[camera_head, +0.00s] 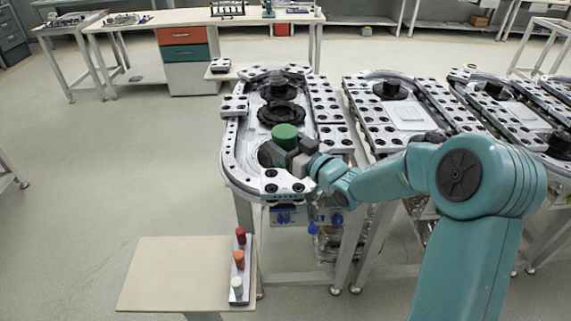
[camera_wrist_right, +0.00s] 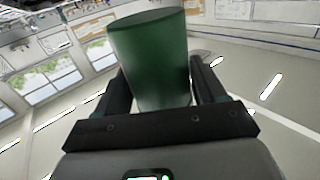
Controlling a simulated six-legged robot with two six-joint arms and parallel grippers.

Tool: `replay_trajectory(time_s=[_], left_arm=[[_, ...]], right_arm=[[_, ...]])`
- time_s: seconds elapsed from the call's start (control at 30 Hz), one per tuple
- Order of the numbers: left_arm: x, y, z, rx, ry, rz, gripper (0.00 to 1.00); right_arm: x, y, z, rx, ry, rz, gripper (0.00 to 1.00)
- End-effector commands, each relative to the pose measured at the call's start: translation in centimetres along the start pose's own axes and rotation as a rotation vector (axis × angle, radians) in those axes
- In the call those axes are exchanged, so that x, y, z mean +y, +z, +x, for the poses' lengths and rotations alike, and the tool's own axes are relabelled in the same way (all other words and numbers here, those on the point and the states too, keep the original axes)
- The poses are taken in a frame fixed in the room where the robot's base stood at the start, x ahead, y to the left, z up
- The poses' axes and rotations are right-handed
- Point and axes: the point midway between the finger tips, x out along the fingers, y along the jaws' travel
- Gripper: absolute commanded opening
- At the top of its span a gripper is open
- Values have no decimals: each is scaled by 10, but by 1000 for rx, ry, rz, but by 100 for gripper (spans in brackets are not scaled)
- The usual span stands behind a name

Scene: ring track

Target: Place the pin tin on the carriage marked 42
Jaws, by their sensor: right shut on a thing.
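A green cylinder, which looks like the pin tin (camera_head: 285,133), is held by my right gripper (camera_head: 290,150) over the near part of the left ring track (camera_head: 232,160). In the right wrist view the green tin (camera_wrist_right: 150,55) stands up between the two dark fingers of the gripper (camera_wrist_right: 160,88), which is shut on it. Carriages, pale blocks with dark round spots, line the ring, including one on its left side (camera_head: 235,105) and one at its near end (camera_head: 284,183). I cannot read any number on them. My left gripper is not in view.
More ring tracks (camera_head: 400,118) stand to the right. The floor at left is clear.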

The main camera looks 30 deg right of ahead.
Motion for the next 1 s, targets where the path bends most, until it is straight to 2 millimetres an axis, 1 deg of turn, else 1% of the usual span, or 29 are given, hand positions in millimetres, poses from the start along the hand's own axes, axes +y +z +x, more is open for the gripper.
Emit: replay_trajectory(time_s=[0.03, 0.1, 0.23, 0.43, 0.5, 0.73, 0.9, 0.93, 0.97, 1.0], left_arm=[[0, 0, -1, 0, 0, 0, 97], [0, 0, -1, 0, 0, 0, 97], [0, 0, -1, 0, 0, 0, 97], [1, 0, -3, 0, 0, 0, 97], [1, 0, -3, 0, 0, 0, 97], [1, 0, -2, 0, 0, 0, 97], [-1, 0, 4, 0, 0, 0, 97], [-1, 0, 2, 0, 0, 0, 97], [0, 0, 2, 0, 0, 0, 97], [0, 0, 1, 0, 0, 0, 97]], right_arm=[[1, 10, 0, -2, 1, 3, 36], [1, 19, 1, 0, 0, 1, 36], [1, 31, 1, 0, 1, 1, 36], [2, 60, 2, 0, 1, 2, 36], [2, 64, 1, 1, 1, 1, 36], [2, 64, 1, 3, 0, -1, 36], [2, 69, 2, 3, 0, -1, 36], [1, 67, 2, 1, 0, 0, 80], [1, 67, 2, 1, 0, 0, 89], [1, 67, 2, 1, 0, 0, 95]])
